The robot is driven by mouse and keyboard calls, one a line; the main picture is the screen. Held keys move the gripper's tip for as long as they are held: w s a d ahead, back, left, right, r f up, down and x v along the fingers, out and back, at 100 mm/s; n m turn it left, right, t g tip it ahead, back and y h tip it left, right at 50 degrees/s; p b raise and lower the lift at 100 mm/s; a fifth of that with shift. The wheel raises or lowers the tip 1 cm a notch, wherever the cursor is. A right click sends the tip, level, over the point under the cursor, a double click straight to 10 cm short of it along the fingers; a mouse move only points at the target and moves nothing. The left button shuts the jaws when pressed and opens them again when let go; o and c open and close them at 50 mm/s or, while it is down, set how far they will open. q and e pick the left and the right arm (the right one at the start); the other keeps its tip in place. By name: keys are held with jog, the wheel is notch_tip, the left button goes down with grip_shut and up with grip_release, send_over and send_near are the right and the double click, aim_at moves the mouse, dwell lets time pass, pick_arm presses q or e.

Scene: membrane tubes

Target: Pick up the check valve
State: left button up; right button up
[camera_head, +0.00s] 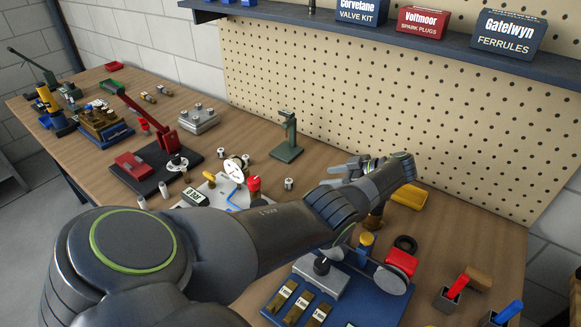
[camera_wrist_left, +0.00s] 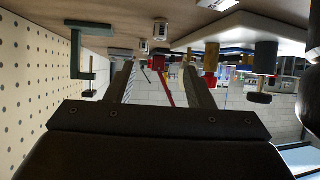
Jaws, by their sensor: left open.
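A small silver ribbed cylinder (camera_head: 289,184), which looks like the check valve, stands on the wooden bench right of the white plate. I cannot be sure of its identity. The upside-down left wrist view shows two such metal cylinders, a nearer one (camera_wrist_left: 160,28) and a farther one (camera_wrist_left: 144,46). My left gripper (camera_head: 338,173) is right of the cylinder in the head view, its fingers pointing left. In the wrist view its jaws (camera_wrist_left: 160,78) are apart with nothing between them. My right gripper is not in view.
A green stand (camera_head: 287,140) is behind the cylinder. The white plate (camera_head: 222,186) carries a gauge and a red-capped fitting. A blue tray (camera_head: 268,311) lies in front, partly under my arm. The pegboard (camera_head: 400,110) closes off the back.

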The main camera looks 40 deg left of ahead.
pick_arm(q)
send_near(291, 181)
jog(key=x, duration=0.3)
jog(key=shift+f, duration=0.1)
jog(key=shift+x, duration=3.2)
jog(key=shift+c, duration=0.5)
grip_shut()
